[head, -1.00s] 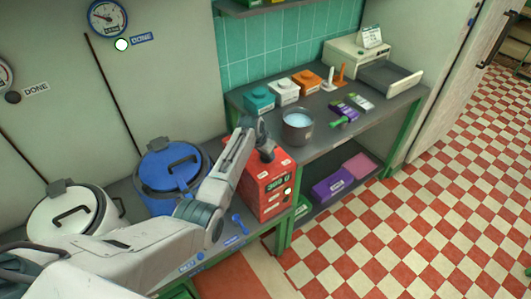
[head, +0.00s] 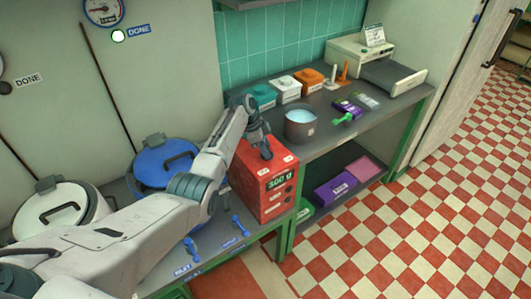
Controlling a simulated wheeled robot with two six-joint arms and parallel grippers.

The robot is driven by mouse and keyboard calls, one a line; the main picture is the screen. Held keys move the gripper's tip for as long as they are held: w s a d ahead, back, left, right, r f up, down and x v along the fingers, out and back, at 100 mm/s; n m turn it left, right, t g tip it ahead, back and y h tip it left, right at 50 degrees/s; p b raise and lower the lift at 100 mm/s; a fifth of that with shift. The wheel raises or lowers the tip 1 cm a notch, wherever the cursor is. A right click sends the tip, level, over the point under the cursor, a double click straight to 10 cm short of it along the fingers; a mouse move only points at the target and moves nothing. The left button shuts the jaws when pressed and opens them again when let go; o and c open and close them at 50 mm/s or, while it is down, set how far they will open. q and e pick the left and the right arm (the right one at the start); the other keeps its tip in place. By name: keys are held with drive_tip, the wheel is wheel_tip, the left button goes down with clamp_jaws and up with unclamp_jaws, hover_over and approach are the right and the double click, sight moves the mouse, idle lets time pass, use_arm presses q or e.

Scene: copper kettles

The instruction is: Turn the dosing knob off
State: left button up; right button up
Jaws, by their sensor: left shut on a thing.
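The red dosing box (head: 262,200) stands on the dark bench, with a green number display on its front that seems to read 300 g. My left arm reaches in from the left and bends down over the box. My left gripper (head: 265,151) points down at the box's top, shut on what appears to be the dosing knob there. The fingers hide the knob, so its turn cannot be read. Small pale labels lie on the top on either side of the fingers. My right gripper is not in view.
A grey pot (head: 300,127) with pale blue contents stands just right of the box. A blue-lidded vessel (head: 160,160) and a white-lidded vessel (head: 58,207) stand left. Blue levers (head: 239,226) are at the front edge. The checkered floor (head: 430,220) is clear.

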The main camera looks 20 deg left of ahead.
use_arm(q)
drive_tip(key=shift+w+m+g+b, duration=0.1)
drive_tip(key=shift+m+g+b, duration=0.3)
drive_tip(key=shift+m+b, duration=0.65)
drive_tip(key=o, duration=1)
drive_tip(key=b+v, duration=0.3)
drive_tip(key=v, duration=0.8)
drive_tip(key=shift+a, duration=0.1)
drive_tip(key=shift+f, duration=0.15)
